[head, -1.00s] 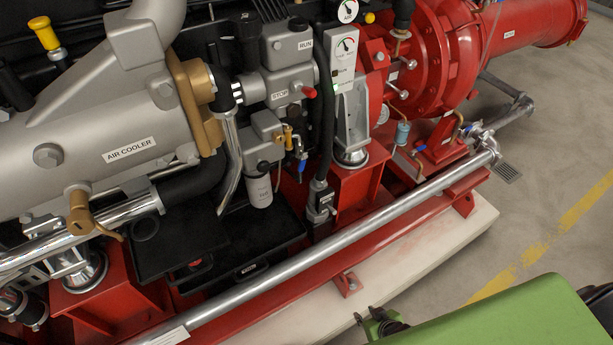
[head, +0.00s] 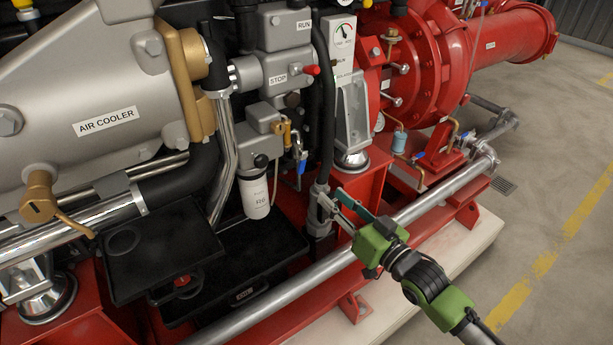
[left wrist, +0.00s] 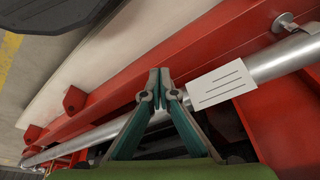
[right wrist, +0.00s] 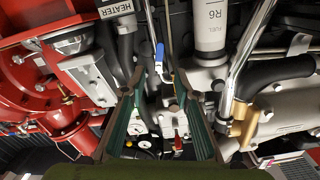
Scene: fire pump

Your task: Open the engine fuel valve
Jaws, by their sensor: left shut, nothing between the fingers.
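The fuel valve, a small valve with a blue lever (head: 301,163), hangs below a brass fitting (head: 284,131), right of the white fuel filter (head: 255,197). In the right wrist view the blue lever (right wrist: 160,56) shows ahead of the fingers, roughly between their tips, with the filter (right wrist: 210,28) beside it. My right gripper (head: 331,202) is open and empty, below and right of the lever in the head view and apart from it. My left gripper (left wrist: 160,76) is shut and empty in the left wrist view, over the silver pipe and red frame; it is outside the head view.
A long silver pipe (head: 431,202) runs along the red base. A black hose (head: 326,120) drops just right of the valve. A black tray (head: 262,252) sits below the filter. The floor at right (head: 560,215) is clear.

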